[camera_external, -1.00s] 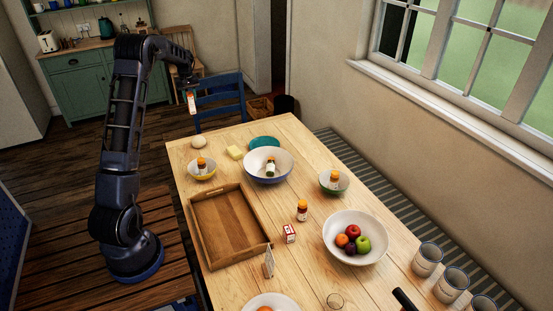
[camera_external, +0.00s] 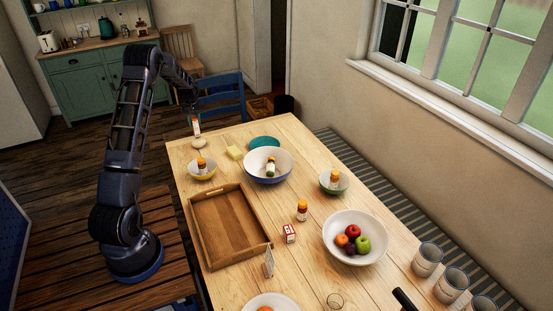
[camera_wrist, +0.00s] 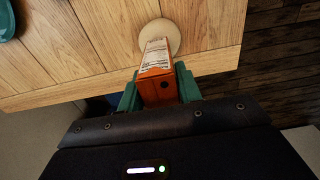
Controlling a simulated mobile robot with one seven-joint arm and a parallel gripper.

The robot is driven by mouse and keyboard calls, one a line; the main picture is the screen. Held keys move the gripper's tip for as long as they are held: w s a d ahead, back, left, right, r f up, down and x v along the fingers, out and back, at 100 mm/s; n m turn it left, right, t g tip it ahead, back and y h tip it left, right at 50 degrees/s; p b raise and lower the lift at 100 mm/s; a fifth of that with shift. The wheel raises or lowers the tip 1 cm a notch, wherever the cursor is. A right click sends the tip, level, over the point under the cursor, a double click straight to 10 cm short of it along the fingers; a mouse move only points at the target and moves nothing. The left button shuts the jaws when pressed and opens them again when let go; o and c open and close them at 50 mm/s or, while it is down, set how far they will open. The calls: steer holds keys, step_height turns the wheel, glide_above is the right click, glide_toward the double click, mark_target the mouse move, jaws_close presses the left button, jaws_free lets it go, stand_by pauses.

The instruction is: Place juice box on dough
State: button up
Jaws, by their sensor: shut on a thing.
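My gripper (camera_wrist: 157,90) is shut on the juice box (camera_wrist: 154,62), an orange and white carton, seen close in the wrist view. In the external view the juice box (camera_external: 196,126) hangs upright below my gripper (camera_external: 194,112) at the far left table corner. The dough (camera_external: 200,142) is a pale round lump on the table, directly below the box in that view. In the wrist view the dough (camera_wrist: 170,33) lies behind the box's far end and is partly hidden by it. Whether box and dough touch is unclear.
A large blue-white bowl (camera_external: 268,176) and a wooden tray (camera_external: 205,240) stand nearer. A blue chair (camera_external: 221,92) is beyond the table edge.

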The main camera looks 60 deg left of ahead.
steer(key=shift+f, duration=0.5)
steer(key=shift+f, duration=0.1)
steer(key=o, duration=1.1)
step_height(320, 180, up, 12)
steer(key=shift+r, duration=0.15)
